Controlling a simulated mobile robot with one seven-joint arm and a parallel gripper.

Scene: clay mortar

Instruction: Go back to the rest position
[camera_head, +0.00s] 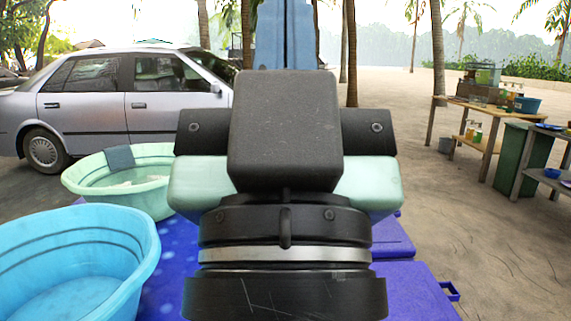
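My gripper (285,135) and the wrist below it fill the middle of the view, seen from behind. Its dark block and the two side pieces with screws show. The fingertips are hidden, so I cannot tell whether they are open or shut, or whether they hold anything. A pale green form (375,188) shows on both sides of the gripper; I cannot tell whether it is touched or only lies behind. No mortar is recognisable in this view.
A light blue tub (75,265) stands at the lower left, with a pale green tub (125,180) behind it. Blue surfaces (420,295) lie under and beside my arm. A silver car (125,100) is at the back left. Wooden tables (470,106) stand right. Sandy ground between is open.

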